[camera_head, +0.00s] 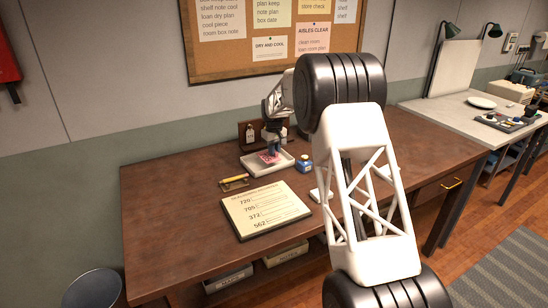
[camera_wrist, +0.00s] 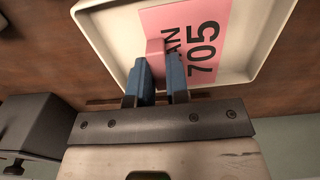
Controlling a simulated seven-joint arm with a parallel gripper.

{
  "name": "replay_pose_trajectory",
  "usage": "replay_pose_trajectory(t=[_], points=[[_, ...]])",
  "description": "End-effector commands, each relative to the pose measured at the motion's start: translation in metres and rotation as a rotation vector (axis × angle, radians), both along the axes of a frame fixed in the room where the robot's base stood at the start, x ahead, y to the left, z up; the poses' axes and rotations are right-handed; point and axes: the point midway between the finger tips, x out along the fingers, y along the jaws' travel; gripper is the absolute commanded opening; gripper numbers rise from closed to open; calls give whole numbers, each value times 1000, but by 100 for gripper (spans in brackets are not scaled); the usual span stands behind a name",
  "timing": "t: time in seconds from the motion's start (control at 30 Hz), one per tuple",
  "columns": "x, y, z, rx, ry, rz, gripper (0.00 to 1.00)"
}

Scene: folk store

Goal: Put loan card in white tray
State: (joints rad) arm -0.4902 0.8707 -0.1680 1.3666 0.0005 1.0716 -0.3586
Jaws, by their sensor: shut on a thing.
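The white tray (camera_head: 250,165) stands near the back of the brown desk, and it fills the upper part of the wrist view (camera_wrist: 118,35). The pink loan card (camera_wrist: 205,60), printed with 705, is within the tray's outline; it shows small in the head view (camera_head: 268,158). My gripper (camera_wrist: 160,72) has its blue fingers shut on a pink raised tab of the card. In the head view my gripper (camera_head: 273,150) points down over the tray. I cannot tell whether the card touches the tray floor. Part of its lettering is hidden by the fingers and tab.
A small holder with a yellow pencil (camera_head: 234,182) and a number board (camera_head: 264,209) lie in front. The desk's left side is clear.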

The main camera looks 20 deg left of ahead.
Motion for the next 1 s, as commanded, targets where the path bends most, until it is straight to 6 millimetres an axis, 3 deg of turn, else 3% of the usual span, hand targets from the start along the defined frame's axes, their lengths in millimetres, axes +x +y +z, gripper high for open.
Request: replay_pose_trajectory(t=[0.17, 0.5, 0.97, 1.0], points=[[0, 0, -5, -1, 1, 0, 0], [0, 0, -34, 0, 0, 0, 0], [0, 0, -38, 0, 0, 0, 0], [0, 0, -38, 0, 0, 0, 17]])
